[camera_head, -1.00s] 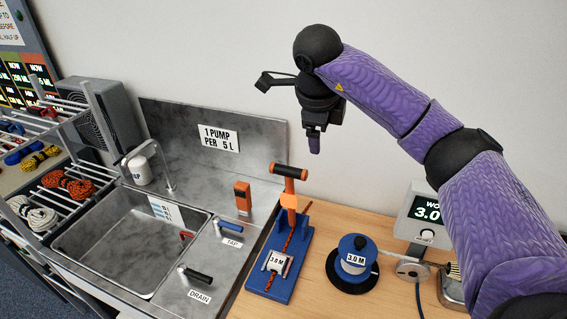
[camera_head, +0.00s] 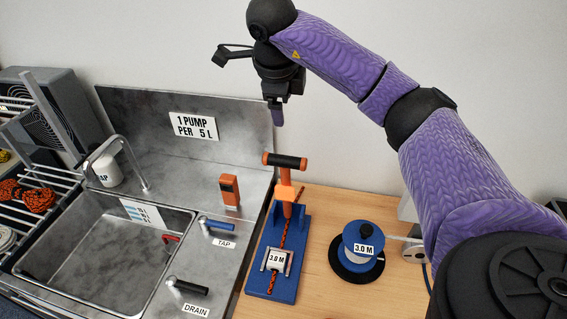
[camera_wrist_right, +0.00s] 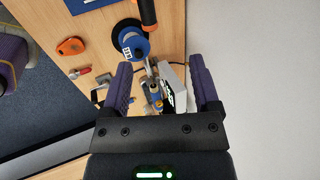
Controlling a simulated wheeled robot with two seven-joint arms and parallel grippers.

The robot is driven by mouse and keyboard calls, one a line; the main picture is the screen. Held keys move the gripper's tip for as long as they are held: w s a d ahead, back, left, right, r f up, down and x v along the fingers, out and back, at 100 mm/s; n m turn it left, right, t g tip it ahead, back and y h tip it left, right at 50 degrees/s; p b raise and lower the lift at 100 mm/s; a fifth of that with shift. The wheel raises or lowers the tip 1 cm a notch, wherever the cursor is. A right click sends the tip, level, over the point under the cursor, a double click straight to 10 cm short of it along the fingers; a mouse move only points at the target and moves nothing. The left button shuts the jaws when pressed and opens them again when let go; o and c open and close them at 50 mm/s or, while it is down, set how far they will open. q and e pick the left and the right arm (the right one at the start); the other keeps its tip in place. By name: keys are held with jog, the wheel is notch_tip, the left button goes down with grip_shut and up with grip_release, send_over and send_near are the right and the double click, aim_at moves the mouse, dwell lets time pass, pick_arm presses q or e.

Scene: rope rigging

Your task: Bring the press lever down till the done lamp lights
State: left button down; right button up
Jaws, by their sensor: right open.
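The press stands on a blue base (camera_head: 266,286). Its orange lever (camera_head: 286,192) is upright and ends in a crossbar handle with a black grip (camera_head: 286,161). A rope piece tagged 3.0 M (camera_head: 276,258) lies along the base. My right gripper (camera_head: 275,116) hangs above and behind the handle, apart from it. In the right wrist view its two fingers (camera_wrist_right: 162,86) are spread with nothing held between them; the black and orange handle (camera_wrist_right: 148,12) shows at the top edge. I cannot make out a done lamp. My left gripper is out of view.
A blue spool (camera_head: 363,243) tagged 3.0 M stands right of the press. The sink (camera_head: 85,250), with tap lever (camera_head: 216,224) and drain lever (camera_head: 187,288), lies left. The wall is close behind.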

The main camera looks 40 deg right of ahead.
jog(key=b, duration=0.7)
send_near(284, 158)
jog(key=x, duration=0.9)
jog(key=shift+d+f, duration=0.1)
jog(key=shift+f, duration=0.4)
jog(key=shift+c, duration=0.5)
jog(key=c, duration=0.7)
jog(key=shift+c, duration=1.3)
grip_shut()
